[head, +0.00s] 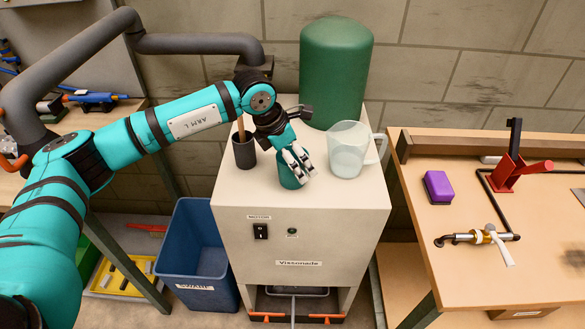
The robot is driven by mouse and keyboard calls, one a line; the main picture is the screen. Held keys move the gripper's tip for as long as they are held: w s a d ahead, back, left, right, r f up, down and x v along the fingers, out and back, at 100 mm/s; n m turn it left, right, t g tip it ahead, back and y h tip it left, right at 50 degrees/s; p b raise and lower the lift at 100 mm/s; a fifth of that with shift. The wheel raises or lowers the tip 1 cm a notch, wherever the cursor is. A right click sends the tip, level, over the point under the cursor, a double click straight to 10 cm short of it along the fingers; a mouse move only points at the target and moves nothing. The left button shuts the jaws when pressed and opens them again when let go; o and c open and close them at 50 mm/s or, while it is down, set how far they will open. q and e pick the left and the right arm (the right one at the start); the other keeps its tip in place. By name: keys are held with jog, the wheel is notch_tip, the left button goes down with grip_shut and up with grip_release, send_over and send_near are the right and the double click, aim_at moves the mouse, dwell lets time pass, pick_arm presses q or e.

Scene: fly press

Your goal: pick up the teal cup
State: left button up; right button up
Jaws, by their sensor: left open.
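The teal cup (288,178) stands on the top of a beige cabinet (230,190), just left of a clear measuring jug. My left gripper (299,168) reaches in from the left, with its fingers over the cup. The fingers hide the cup's upper part, and I cannot tell if they touch it. The gripper is open. My right gripper is not in view.
The translucent jug (348,150) stands close right of the gripper. A dark grey holder (244,151) with a wooden stick is to the left, and a green tank (336,70) behind. A blue bin (193,245) and a workbench (500,260) flank the cabinet.

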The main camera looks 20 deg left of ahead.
pick_arm(q)
jog(key=shift+x, duration=1.2)
jog(key=shift+d+f, duration=0.15)
jog(key=shift+f, duration=0.2)
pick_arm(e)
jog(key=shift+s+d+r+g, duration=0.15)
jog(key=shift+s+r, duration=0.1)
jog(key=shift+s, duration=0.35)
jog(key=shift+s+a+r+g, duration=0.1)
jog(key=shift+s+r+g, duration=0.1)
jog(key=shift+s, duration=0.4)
pick_arm(q)
jog(key=shift+c, duration=0.3)
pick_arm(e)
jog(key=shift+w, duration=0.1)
pick_arm(q)
jog(key=c, duration=1.2)
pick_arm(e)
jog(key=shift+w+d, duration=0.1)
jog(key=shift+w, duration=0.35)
pick_arm(q)
jog(key=shift+c, duration=0.2)
